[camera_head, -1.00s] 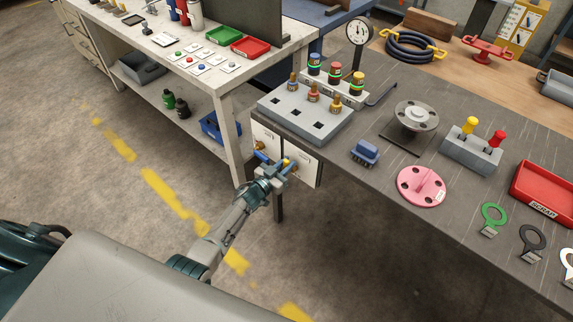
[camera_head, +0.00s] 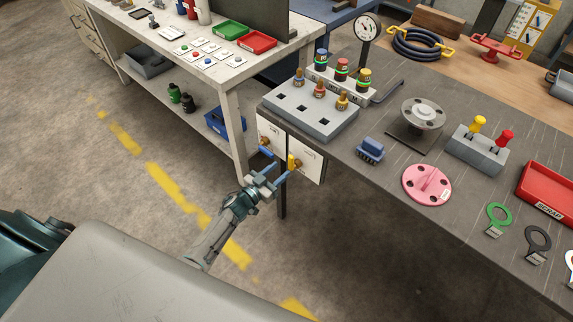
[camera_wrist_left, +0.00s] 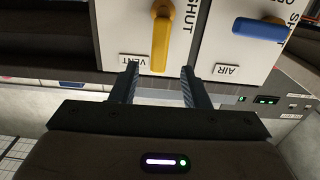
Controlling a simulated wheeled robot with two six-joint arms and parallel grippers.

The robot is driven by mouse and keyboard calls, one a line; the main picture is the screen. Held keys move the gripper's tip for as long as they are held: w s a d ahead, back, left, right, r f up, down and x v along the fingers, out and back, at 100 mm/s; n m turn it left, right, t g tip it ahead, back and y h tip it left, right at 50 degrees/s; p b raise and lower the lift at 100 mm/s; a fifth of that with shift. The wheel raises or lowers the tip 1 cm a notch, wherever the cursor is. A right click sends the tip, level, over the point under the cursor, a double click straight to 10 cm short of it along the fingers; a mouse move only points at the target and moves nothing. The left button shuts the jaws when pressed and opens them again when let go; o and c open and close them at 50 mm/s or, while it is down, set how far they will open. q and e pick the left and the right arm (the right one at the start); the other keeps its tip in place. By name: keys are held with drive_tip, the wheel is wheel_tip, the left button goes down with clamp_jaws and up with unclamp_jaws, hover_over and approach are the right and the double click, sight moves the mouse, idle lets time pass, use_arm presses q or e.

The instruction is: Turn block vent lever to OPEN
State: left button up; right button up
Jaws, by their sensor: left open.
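The yellow vent lever (camera_head: 291,162) hangs near-vertical on a white panel (camera_head: 311,170) at the bench's end. In the left wrist view the yellow lever (camera_wrist_left: 161,45) points toward my gripper, with the VENT label (camera_wrist_left: 134,62) on one side and the word SHUT on the other. The OPEN mark for this lever does not show. My left gripper (camera_head: 276,177) is open and empty, just in front of and below the panel. In the wrist view its fingertips (camera_wrist_left: 160,72) appear either side of the lever's end, not touching it. My right gripper is out of view.
A blue AIR lever (camera_wrist_left: 260,28) lies crosswise on the neighbouring panel, close by. The grey bench top (camera_head: 390,165) above holds a socket block (camera_head: 290,118) and a pink flange (camera_head: 415,194). Open floor lies below left of my arm.

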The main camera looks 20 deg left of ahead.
use_arm(q)
drive_tip(key=shift+v, duration=2)
drive_tip(key=shift+f, duration=0.1)
drive_tip(key=s+a+f+n+g+y+b, duration=0.1)
drive_tip(key=s+a+f+n+g+y, duration=0.15)
drive_tip(key=s+f, duration=0.75)
drive_tip(key=s+a+f+n+g+y, duration=0.15)
drive_tip(key=s+f+g+y, duration=0.4)
drive_tip(key=f, duration=0.75)
drive_tip(key=s+f+g, duration=0.2)
drive_tip(key=s+f, duration=0.3)
drive_tip(key=s, duration=0.6)
drive_tip(key=s+f+g, duration=0.3)
drive_tip(key=s+f, duration=0.2)
drive_tip(key=s, duration=0.7)
drive_tip(key=s+d+f+g+h, duration=0.1)
drive_tip(key=s+f, duration=0.4)
drive_tip(key=s, duration=0.7)
drive_tip(key=shift+f+m+g, duration=0.3)
drive_tip(key=shift+f+g, duration=0.05)
drive_tip(key=shift+g, duration=0.55)
